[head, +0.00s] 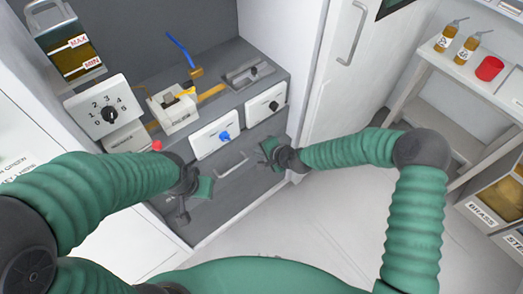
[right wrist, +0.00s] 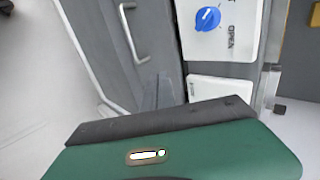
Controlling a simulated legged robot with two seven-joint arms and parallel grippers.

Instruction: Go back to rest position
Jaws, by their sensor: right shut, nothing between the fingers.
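My right gripper (head: 270,152) is shut and empty in front of the grey cabinet's drawer handle (head: 232,163), at its right side. In the right wrist view my right gripper (right wrist: 165,125) fills the bottom, and the drawer handle (right wrist: 133,30) shows beyond it. My left gripper (head: 194,197) hangs in front of the cabinet's lower left, apart from the right one. Its fingers are partly hidden by its own wrist, and I cannot tell how far apart they are. I see nothing held in it.
Above the drawer are a white panel with a blue knob (head: 224,136) and one with a black knob (head: 273,105). A dial box (head: 104,107) stands at left. The floor (head: 300,225) is clear.

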